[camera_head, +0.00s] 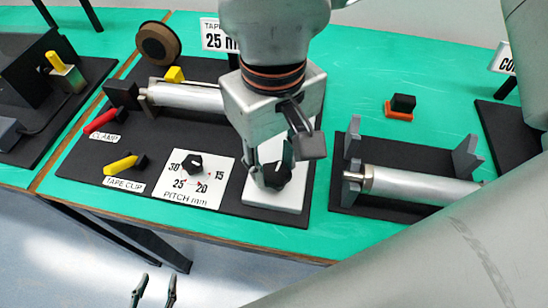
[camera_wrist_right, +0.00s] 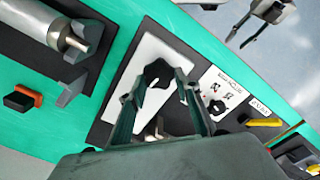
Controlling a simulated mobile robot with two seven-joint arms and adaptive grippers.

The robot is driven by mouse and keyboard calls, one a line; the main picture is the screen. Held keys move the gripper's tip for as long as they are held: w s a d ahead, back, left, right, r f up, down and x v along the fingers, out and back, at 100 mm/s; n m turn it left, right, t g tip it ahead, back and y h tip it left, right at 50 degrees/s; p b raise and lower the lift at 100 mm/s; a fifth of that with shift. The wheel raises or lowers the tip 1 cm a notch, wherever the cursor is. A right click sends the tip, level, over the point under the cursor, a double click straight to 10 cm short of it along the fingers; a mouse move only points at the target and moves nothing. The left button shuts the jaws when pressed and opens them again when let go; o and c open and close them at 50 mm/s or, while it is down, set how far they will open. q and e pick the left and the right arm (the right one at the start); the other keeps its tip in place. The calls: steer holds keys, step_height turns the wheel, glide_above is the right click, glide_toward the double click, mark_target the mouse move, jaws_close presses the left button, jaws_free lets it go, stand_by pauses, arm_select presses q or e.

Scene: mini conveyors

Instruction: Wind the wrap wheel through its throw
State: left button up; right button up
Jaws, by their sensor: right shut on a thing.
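The wrap wheel is a small black lobed knob (camera_head: 277,179) on a white plate (camera_head: 273,216), low in the middle of the head view. My right gripper (camera_head: 270,172) comes down over it from above and is shut on it. In the right wrist view the black wheel (camera_wrist_right: 158,73) sits between the two fingertips, over the white plate. The fingers and wrist hide part of the wheel and plate. My left gripper (camera_head: 155,288) is empty and open at the bottom left, in front of the table; it also shows in the right wrist view (camera_wrist_right: 257,22).
Left of the wheel are a black pitch dial (camera_head: 193,164), a yellow tape clip lever (camera_head: 122,164) and a red clamp lever (camera_head: 101,121). A silver roller (camera_head: 190,97) lies behind. Another roller (camera_head: 415,184) and a black block on orange (camera_head: 402,105) are to the right.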

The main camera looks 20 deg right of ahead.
mark_target(273, 171)
steer(key=shift+r+n, duration=0.1)
steer(key=shift+n, duration=0.7)
steer(key=o, duration=1.1)
step_height(273, 171, up, 12)
steer(key=shift+a, duration=0.1)
stand_by(0.3)
